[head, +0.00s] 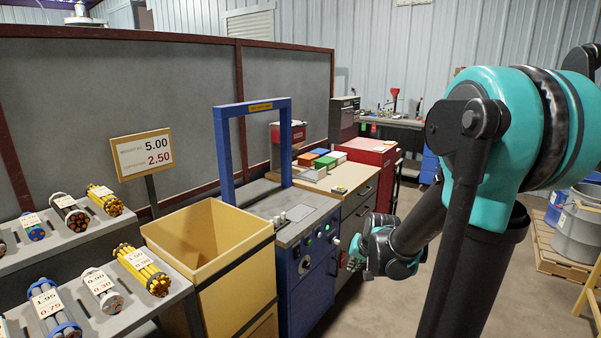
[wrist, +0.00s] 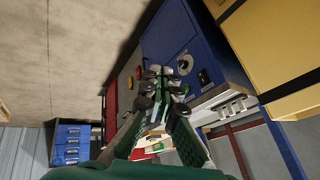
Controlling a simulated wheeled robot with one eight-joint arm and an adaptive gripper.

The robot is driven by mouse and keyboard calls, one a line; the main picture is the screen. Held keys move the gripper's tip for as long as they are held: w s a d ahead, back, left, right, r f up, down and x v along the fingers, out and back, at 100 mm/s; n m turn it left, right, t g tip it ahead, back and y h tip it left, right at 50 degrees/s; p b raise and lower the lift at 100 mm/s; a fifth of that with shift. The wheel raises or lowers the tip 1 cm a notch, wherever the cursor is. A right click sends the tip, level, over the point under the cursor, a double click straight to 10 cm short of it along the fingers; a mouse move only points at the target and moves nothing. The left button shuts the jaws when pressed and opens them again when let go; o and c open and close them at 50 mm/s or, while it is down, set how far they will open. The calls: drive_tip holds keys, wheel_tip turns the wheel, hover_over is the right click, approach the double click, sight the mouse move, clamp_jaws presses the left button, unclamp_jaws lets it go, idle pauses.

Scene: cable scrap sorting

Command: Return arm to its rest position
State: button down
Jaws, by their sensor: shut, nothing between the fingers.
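My arm stands at the right of the head view, its teal and black links bent down and to the left. My gripper (head: 356,260) hangs in front of the blue machine cabinet (head: 306,290), apart from it as far as I can tell. In the wrist view my gripper (wrist: 163,80) shows its dark fingertips close together, with nothing held. The blue cabinet (wrist: 168,30) with its knobs and buttons lies beyond the fingers there.
A yellow bin (head: 225,270) stands left of the cabinet. Sloped shelves (head: 95,250) at the left hold labelled cable bundles (head: 145,268). A wooden-topped drawer unit (head: 350,178) and a red cabinet (head: 372,150) stand behind. Grey drums (head: 577,232) sit on a pallet at right. Open floor lies between.

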drive_tip(key=s+d+f+n+g, duration=0.1)
drive_tip(key=s, duration=0.7)
drive_tip(key=s+d+f+n+h, duration=0.1)
drive_tip(key=s+f+n, duration=0.1)
drive_tip(key=s, duration=0.7)
drive_tip(key=shift+s+d+g+h, duration=0.2)
drive_tip(key=shift+s+g+h, duration=0.1)
drive_tip(key=shift+g, duration=0.1)
